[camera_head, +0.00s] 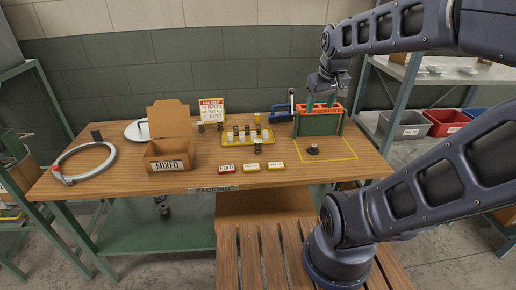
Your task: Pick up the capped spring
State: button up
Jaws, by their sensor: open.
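Several small springs (247,131) stand upright in and around a yellow tray (233,144) on the workbench. One near the tray's back right (258,118) looks yellow at the top. A darker one (258,146) stands at the tray's front edge, and others (201,127) stand at its left. They are too small for me to tell surely which is the capped spring. My gripper (320,101) is open, pointing down over the green fixture with an orange top (318,124), to the right of the tray. It is apart from the springs, and its fingertips are hard to make out.
An open cardboard box marked MIXED (168,165) and a grey hose loop (84,176) are at the left. A sign (211,109) stands behind the tray. Red and yellow labels (252,168) lie in front. A small dark piece (313,150) sits in a yellow-outlined area.

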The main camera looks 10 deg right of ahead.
jog(key=w+a+f+n+g, duration=0.1)
jog(key=w+a+f+n, duration=0.25)
jog(key=w, duration=0.35)
jog(key=w+a+f+n+g, duration=0.1)
jog(key=w+a+f+n, duration=0.25)
jog(key=w, duration=0.35)
jog(key=n+g, duration=0.2)
jog(key=n, duration=0.6)
send_near(258, 141)
jog(key=shift+w+d+f, duration=0.2)
jog(key=shift+d+f, duration=0.1)
jog(key=shift+d, duration=0.1)
notch_tip(258, 141, down, 6)
jog(key=shift+a+r, duration=0.15)
jog(key=shift+r, duration=0.1)
jog(key=shift+s+a+f, duration=0.15)
jog(key=shift+f, duration=1.25)
jog(key=shift+s+a+f, duration=0.1)
jog(key=shift+f, duration=1.3)
jog(key=c, duration=1.1)
jog(key=shift+r, duration=0.15)
